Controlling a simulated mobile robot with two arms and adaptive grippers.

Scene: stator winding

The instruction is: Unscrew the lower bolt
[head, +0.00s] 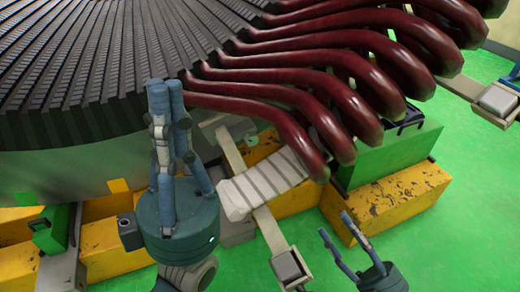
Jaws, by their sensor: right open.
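I cannot make out the lower bolt in the head view. The stator (80,75) fills the upper left, with a dark ribbed core. Thick dark-red winding bars (350,85) bend out from it to the right. My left gripper (166,86) stands upright in front of the core, its fingertips together and nothing visible between them. It hides part of the core's lower edge. My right gripper (334,224) is at the lower right, below the bar ends. Its fingers are spread and empty, apart from the bars.
Yellow worn blocks (385,200) and a green block (400,158) stand under the bars. A pale ribbed piece (265,185) lies below the bar ends. A flat arm with a grey square end (288,266) juts forward. Green floor (460,235) is clear at right.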

